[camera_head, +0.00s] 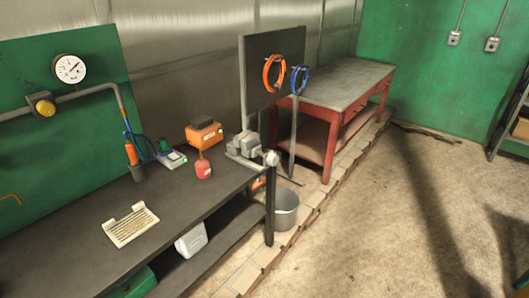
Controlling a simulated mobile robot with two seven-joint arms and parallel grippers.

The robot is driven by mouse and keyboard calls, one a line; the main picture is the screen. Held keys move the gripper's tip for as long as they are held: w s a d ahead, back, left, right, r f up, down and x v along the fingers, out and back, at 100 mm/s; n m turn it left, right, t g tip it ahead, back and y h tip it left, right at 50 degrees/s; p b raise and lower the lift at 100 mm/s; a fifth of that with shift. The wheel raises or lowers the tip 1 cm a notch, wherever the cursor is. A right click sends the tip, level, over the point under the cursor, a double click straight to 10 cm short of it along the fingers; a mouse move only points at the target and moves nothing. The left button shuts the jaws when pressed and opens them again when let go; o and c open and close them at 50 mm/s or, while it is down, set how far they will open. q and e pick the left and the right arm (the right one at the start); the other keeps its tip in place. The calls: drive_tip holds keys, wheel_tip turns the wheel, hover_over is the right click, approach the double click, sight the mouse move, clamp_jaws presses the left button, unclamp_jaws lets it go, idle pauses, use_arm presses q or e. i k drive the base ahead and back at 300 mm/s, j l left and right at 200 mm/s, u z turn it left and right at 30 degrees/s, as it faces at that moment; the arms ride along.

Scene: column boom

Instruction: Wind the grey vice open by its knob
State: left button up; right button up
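The grey vice (243,147) sits at the right end of the dark workbench (185,217). Its pale round knob (271,158) faces right, at the bench's edge, above the floor. The gap between the jaws is too small to judge. Neither of my grippers shows in the head view, and nothing is touching the vice or the knob.
An orange box (204,133) and a red container (203,168) stand left of the vice. A cream tray (131,226) lies nearer on the bench. A grey bucket (285,210) stands on the floor below the knob. Open floor (370,220) lies to the right.

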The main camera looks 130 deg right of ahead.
sight(272, 159)
drive_tip(key=z, duration=4.25)
drive_tip(key=i+l+u, duration=0.1)
drive_tip(key=u, duration=0.25)
drive_tip(key=i+l+u, duration=0.1)
drive_tip(key=u, duration=0.3)
drive_tip(key=i+l+u, duration=0.1)
drive_tip(key=u, duration=0.25)
drive_tip(key=i+l+u, duration=0.15)
drive_tip(key=l, duration=0.2)
drive_tip(key=l+u, duration=0.1)
drive_tip(key=l, duration=0.3)
drive_tip(key=i+l+u, duration=0.15)
drive_tip(key=l, duration=0.25)
